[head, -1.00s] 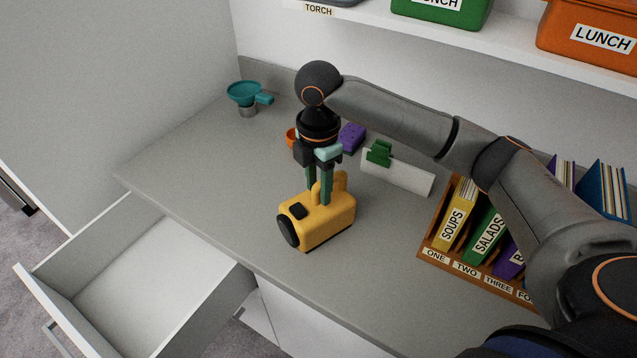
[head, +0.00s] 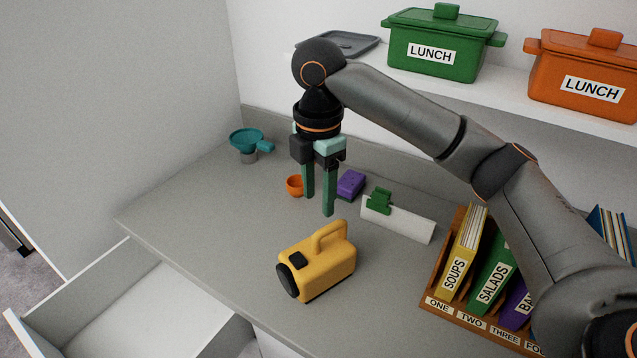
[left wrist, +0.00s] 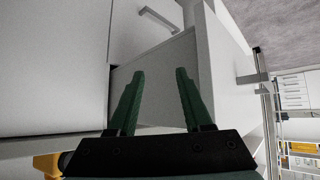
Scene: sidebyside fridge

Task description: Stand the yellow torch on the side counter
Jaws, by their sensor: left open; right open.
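The yellow torch (head: 318,263) sits on the grey side counter (head: 222,225), its handle up and its dark lens end facing front left. My right gripper (head: 318,205) is open and empty, pointing down above and behind the torch's handle, apart from it. My left gripper (left wrist: 157,100) shows only in the left wrist view, open and empty, in front of the open drawer. A yellow piece at the lower left of the left wrist view (left wrist: 47,165) is mostly cut off.
An open white drawer (head: 150,315) juts out below the counter. A binder rack (head: 470,322) stands right.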

